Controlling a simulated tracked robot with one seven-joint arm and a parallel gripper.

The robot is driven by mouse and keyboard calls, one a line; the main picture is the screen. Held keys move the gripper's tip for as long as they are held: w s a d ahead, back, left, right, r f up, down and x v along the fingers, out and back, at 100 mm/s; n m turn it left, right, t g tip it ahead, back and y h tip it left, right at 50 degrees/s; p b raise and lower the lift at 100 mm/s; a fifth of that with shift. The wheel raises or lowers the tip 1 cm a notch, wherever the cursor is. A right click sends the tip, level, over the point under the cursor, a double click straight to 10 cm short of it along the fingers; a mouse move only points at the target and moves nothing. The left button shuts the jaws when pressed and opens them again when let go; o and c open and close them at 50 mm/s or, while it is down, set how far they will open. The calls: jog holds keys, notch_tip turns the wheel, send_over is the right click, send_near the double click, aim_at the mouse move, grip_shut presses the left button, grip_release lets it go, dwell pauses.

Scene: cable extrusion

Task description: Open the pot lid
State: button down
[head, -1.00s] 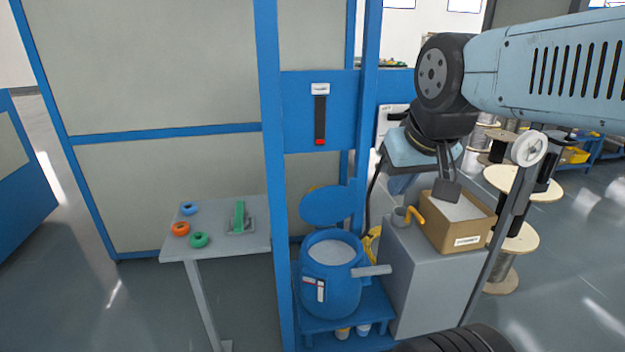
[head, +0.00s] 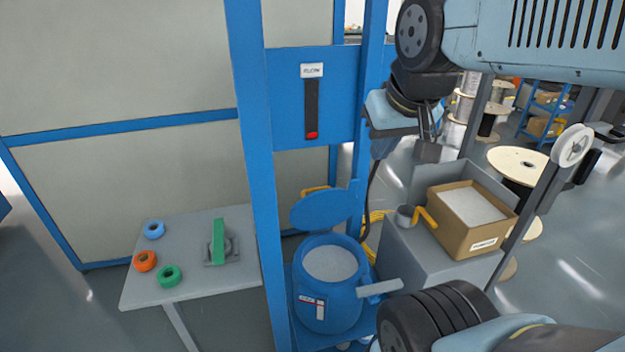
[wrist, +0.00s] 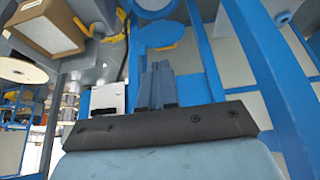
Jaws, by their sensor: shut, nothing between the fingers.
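The blue pot (head: 329,290) stands inside the blue frame, filled with pale granules, with a grey handle sticking out to its right. Its round blue lid (head: 326,210) is raised up behind the rim, so the pot's mouth is uncovered. The lid also shows in the wrist view (wrist: 160,32), near the top. My gripper (head: 428,138) is up and to the right of the pot, apart from the lid, shut and empty. In the wrist view my gripper's fingers (wrist: 158,84) are together with nothing between them.
A cardboard box of granules (head: 465,217) and a grey scoop with an orange handle (head: 408,215) sit on a grey cabinet at right. A table (head: 190,285) at left bears several coloured rings. The blue frame's post (head: 252,150) stands between table and pot.

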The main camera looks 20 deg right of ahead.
jog(key=m, duration=3.6)
send_over(322, 202)
jog(key=s, duration=0.2)
notch_tip(322, 202, down, 26)
jog(key=shift+w+d+f, duration=0.2)
jog(key=shift+d, duration=0.05)
jog(key=shift+x, duration=4.85)
jog(key=shift+d, duration=0.1)
